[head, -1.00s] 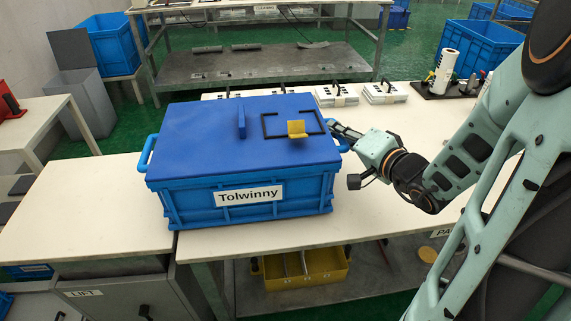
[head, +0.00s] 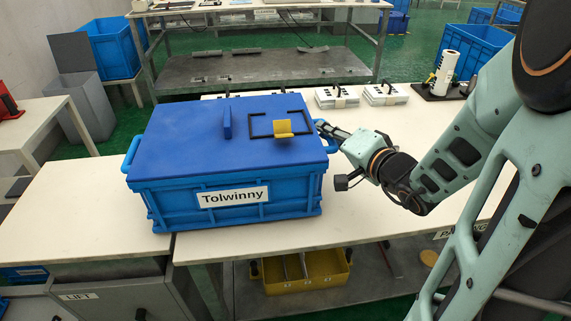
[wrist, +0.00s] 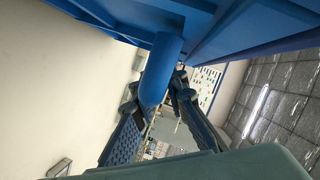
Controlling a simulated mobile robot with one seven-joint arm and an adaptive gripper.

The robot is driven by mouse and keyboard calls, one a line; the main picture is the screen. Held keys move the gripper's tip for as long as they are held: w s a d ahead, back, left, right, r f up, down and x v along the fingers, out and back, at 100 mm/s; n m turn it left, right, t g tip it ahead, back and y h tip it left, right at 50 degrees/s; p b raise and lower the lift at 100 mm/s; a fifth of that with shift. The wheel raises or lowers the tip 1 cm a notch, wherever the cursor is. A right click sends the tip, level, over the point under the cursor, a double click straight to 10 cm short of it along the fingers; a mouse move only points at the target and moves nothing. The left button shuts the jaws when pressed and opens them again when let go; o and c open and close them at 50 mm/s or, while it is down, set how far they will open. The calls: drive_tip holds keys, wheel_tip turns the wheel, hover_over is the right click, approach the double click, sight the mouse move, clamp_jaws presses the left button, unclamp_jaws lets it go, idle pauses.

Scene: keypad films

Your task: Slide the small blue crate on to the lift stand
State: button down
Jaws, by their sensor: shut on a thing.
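The blue crate (head: 165,205) with a flat blue lid and a "Tolwinny" label stands upright across the seam between the white table and the lift stand (head: 65,215), which is at the left with a "LIFT" label on its front. The crate's left end is over the stand and most of it is over the table. My gripper (head: 326,131) is at the crate's right end, shut on its right handle. In the wrist view the blue handle (wrist: 161,70) lies between the fingers, under the crate's rim.
A yellow piece (head: 283,128) and a black bracket outline lie on the lid. White boxed units (head: 385,93) and a white roll (head: 446,72) stand at the table's back. The left part of the lift stand's top is clear. A yellow bin (head: 305,272) sits below the table.

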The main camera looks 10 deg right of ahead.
drive_tip(key=shift+a+b, duration=1)
drive_tip(key=shift+a, duration=0.65)
drive_tip(key=a+b, duration=0.2)
drive_tip(key=a, duration=0.1)
drive_tip(key=a+b, duration=0.1)
drive_tip(key=a, duration=0.1)
drive_tip(key=shift+s+r+b, duration=0.1)
drive_tip(key=shift+s+b, duration=0.15)
drive_tip(key=shift+b, duration=0.1)
drive_tip(key=shift+a, duration=0.1)
